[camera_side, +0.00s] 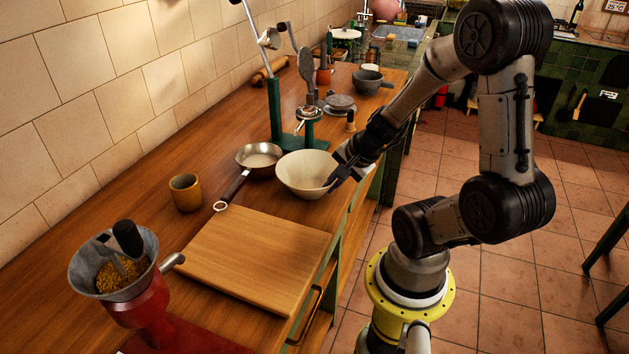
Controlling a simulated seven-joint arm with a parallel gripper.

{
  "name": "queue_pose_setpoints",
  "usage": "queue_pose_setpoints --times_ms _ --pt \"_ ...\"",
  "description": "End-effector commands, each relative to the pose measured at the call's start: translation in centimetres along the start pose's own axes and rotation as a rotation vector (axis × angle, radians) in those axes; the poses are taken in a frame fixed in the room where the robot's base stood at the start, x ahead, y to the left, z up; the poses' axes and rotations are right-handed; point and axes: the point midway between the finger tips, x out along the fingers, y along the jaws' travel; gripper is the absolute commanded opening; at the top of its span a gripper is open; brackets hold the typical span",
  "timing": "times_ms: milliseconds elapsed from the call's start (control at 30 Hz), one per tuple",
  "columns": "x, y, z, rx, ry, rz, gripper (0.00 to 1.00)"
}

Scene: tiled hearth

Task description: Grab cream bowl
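The cream bowl (300,176) sits upright on the wooden counter, near its front edge and just behind the cutting board. My gripper (333,180) is at the right side of the bowl, with its fingers low at the rim. A dark finger shows against the bowl's right rim. The far finger and the gap between the fingers are hard to make out, so I cannot tell whether the fingers hold the rim.
A metal pan (259,157) lies close to the bowl's left. A wooden cutting board (255,258) lies in front. A mustard cup (186,193) stands further left. A green stand (276,112) rises behind the bowl. A red grinder (144,307) is at the near left.

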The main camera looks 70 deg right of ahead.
Motion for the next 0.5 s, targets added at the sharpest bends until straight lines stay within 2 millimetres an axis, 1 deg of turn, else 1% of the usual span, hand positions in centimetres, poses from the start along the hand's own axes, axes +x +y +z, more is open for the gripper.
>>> queue_pose_setpoints --times_ms 267,500 --pt "-0.4 -0.3 -0.1 -0.001 0.002 -0.003 0.00" --pt "-1.9 -1.2 -0.1 -0.002 0.002 -0.004 0.00"
